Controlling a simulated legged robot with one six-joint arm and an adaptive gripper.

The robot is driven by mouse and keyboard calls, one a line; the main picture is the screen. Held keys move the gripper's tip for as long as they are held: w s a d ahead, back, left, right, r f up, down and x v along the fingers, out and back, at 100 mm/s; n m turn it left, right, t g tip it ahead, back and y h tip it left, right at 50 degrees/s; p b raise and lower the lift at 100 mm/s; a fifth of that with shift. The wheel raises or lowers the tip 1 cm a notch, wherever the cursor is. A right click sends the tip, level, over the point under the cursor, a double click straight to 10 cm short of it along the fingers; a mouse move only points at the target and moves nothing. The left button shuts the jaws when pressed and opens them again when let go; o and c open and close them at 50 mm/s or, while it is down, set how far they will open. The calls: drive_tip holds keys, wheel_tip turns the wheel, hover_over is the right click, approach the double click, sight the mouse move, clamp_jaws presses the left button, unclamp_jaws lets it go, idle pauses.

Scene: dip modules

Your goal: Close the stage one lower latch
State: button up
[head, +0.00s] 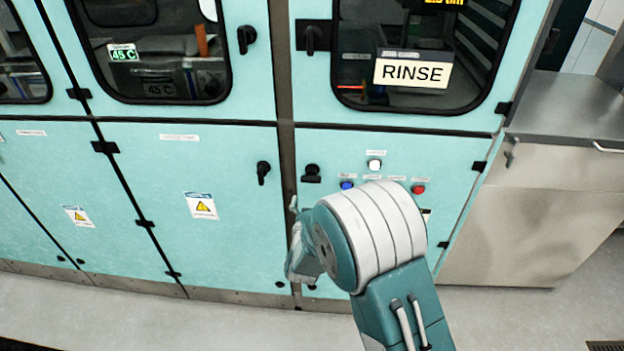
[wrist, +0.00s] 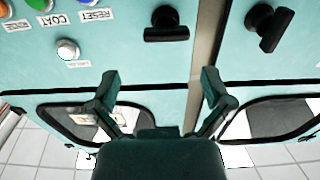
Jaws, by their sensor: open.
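Two black lower latches show on the teal cabinet. The left lower latch (head: 263,172) has its handle roughly upright, and it looks slanted in the wrist view (wrist: 268,27). The right lower latch (head: 311,173) has its handle lying across, also seen so in the wrist view (wrist: 167,26). I cannot read which one is stage one. My gripper (wrist: 160,84) is open and empty, its fingers apart in front of the cabinet and clear of both latches. In the head view my gripper (head: 294,208) is partly hidden by my arm, below the latches.
A button panel with a white button (head: 375,164), a blue button (head: 347,185) and a red button (head: 418,189) is right of the latches. Upper latches (head: 246,38) sit beside the windows. The RINSE sign (head: 411,73) is above. A metal counter (head: 565,105) stands at right.

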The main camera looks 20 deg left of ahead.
sight(311, 177)
drive_tip(key=x, duration=0.3)
drive_tip(key=a+x, duration=0.1)
drive_tip(key=x, duration=0.3)
drive_tip(key=shift+w+a+f, duration=0.15)
drive_tip(key=shift+a+f, duration=0.05)
drive_tip(key=shift+w, duration=0.3)
drive_tip(key=shift+w+d+r, duration=0.15)
drive_tip(key=shift+w+d, duration=0.05)
drive_tip(key=shift+a, duration=0.1)
drive_tip(key=c, duration=0.9)
